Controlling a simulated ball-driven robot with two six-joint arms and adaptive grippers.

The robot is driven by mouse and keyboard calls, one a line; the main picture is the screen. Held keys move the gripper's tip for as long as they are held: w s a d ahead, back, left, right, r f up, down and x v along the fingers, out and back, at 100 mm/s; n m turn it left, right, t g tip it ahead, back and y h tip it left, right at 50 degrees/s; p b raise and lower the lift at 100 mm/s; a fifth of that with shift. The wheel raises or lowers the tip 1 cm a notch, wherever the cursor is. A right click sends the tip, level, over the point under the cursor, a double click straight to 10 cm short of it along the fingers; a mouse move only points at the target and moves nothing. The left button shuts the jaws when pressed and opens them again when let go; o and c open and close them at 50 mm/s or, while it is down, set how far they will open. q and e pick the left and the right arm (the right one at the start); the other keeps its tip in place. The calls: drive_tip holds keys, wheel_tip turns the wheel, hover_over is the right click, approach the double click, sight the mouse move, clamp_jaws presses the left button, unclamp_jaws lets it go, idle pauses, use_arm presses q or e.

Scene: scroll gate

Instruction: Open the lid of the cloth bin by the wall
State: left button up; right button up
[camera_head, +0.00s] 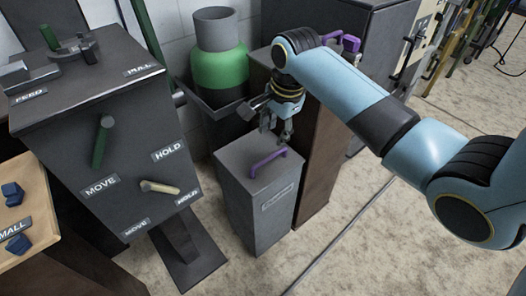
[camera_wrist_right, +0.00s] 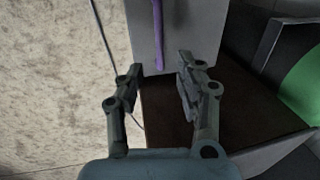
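The cloth bin (camera_head: 262,215) is a narrow grey box with a label on its front, standing on the floor. Its lid (camera_head: 240,160) looks shut and carries a purple bar handle (camera_head: 268,163). My right gripper (camera_head: 275,132) hangs over the lid's back edge, behind the handle in the head view. In the right wrist view my right gripper (camera_wrist_right: 160,65) has its fingers apart with nothing between them. The purple handle (camera_wrist_right: 158,35) shows there beyond the fingertips, on the grey lid (camera_wrist_right: 176,30). My left gripper is not in view.
A brown cabinet (camera_head: 320,150) stands close to the bin's right, with another purple handle (camera_head: 345,42) behind. A green and grey container (camera_head: 219,68) sits behind the bin by the wall. A dark control box (camera_head: 105,125) stands left. Floor in front is clear.

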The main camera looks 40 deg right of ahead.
sight(268, 158)
drive_tip(key=f+b, duration=0.1)
drive_tip(key=f, duration=0.2)
drive_tip(key=w+f+b, duration=0.1)
drive_tip(key=f, duration=0.2)
drive_tip(key=f+b, duration=0.1)
drive_tip(key=f, duration=0.2)
drive_tip(key=shift+w+a+f+b, duration=0.1)
drive_tip(key=shift+w+b, duration=0.2)
drive_tip(key=shift+b, duration=0.1)
drive_tip(key=shift+w+f, duration=0.15)
drive_tip(key=shift+f, duration=0.4)
drive_tip(key=shift+c, duration=0.5)
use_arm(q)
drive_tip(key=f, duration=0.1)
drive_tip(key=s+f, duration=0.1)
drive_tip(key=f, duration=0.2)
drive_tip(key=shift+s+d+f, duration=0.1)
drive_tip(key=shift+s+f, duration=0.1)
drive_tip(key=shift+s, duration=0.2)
use_arm(e)
clamp_jaws()
